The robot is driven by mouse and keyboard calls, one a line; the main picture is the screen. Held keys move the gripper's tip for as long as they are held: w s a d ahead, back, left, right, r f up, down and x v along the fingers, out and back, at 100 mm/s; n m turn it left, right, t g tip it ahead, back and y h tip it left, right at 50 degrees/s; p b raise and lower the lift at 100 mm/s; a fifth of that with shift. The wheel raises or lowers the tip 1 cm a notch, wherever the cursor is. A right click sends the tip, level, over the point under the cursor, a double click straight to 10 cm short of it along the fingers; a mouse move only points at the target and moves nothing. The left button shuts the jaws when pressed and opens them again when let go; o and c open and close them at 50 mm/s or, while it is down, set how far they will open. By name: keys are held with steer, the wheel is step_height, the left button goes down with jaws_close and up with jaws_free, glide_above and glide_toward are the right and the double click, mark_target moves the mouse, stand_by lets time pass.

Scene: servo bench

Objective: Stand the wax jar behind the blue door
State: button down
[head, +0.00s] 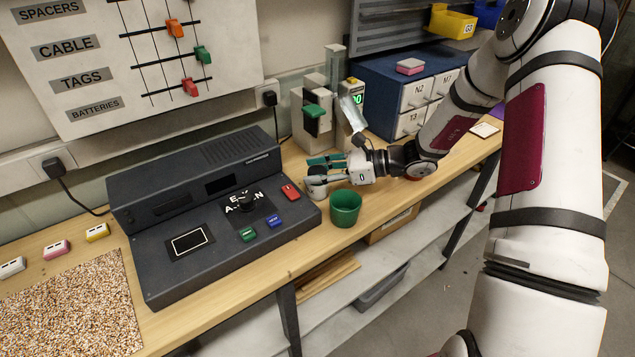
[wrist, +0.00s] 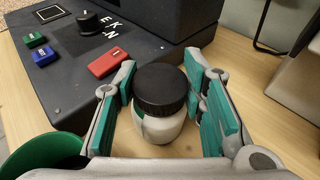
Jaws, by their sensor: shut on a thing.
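A white jar with a black screw lid (wrist: 160,95) stands upright between the green pads of my gripper (wrist: 163,105) in the wrist view. My gripper is shut on it, one finger on each side. In the head view my gripper (head: 318,175) is low over the wooden bench, just right of the dark console; the jar is mostly hidden there by the fingers. A blue cabinet (head: 384,80) with pale labelled drawer fronts stands at the back right. I cannot make out a blue door on it.
A green cup (head: 345,208) stands close in front of my gripper, near the bench edge. The dark console (head: 200,205) with coloured keys fills the left. A grey device with a green lever (head: 312,115) stands behind. Bare bench shows between the console and this device.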

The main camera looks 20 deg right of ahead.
mark_target(318, 171)
step_height(318, 171, up, 10)
steer(key=shift+f, duration=0.1)
steer(key=shift+d, duration=0.1)
stand_by(0.4)
